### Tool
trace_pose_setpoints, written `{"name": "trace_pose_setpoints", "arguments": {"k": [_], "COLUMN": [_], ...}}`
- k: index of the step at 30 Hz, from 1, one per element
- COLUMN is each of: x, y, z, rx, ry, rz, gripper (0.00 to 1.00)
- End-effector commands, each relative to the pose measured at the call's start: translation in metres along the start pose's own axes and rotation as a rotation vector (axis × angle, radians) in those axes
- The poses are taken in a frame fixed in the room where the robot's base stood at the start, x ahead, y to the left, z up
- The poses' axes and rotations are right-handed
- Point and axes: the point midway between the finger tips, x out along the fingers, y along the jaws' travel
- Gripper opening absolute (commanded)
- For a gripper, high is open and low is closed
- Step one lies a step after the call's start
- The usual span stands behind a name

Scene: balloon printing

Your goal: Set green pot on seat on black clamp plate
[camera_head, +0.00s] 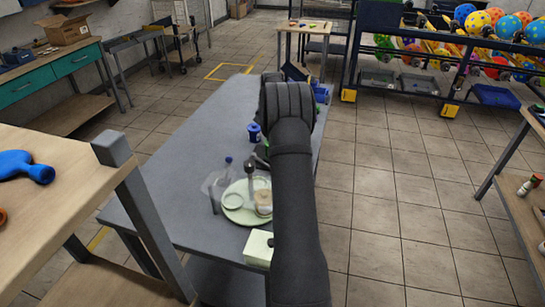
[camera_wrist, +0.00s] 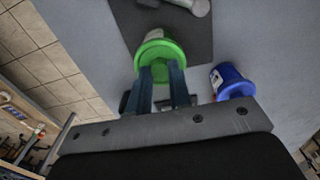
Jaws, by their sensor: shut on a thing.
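The green pot (camera_wrist: 160,52) is at the tips of my gripper (camera_wrist: 161,70) in the wrist view, and the two fingers are shut on it. A whitish thing shows at its upper edge. Beyond the pot lies a flat dark plate (camera_wrist: 192,44), which looks like the black clamp plate, with a grey rounded part (camera_wrist: 196,7) at its far edge. I cannot make out the seat, nor whether the pot touches the plate. In the head view my arm hides the gripper and most of the pot; only a green sliver (camera_head: 267,147) shows.
A blue pot (camera_wrist: 230,82) stands right of the green pot; the head view shows it too (camera_head: 254,131). A pale green round tray (camera_head: 238,214) with several items lies nearer on the grey table (camera_head: 190,150). A pale box (camera_head: 258,249) sits at the near edge. The table's left side is clear.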

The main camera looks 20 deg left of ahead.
Motion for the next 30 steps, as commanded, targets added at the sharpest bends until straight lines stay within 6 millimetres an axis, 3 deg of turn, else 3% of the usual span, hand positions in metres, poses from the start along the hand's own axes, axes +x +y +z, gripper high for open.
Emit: {"name": "trace_pose_setpoints", "arguments": {"k": [9,12,14,23,26,30], "x": [0.004,0.004,0.004,0.002,-0.006,-0.032], "y": [0.000,0.000,0.000,0.000,0.000,0.000], "z": [0.000,0.000,0.000,0.000,-0.001,-0.001], "rx": [0.000,0.000,0.000,0.000,0.000,0.000], "ry": [0.000,0.000,0.000,0.000,0.002,0.004], "rz": [0.000,0.000,0.000,0.000,-0.001,-0.001], "gripper": [0.11,0.36,0.44,0.44,0.44,0.44]}}
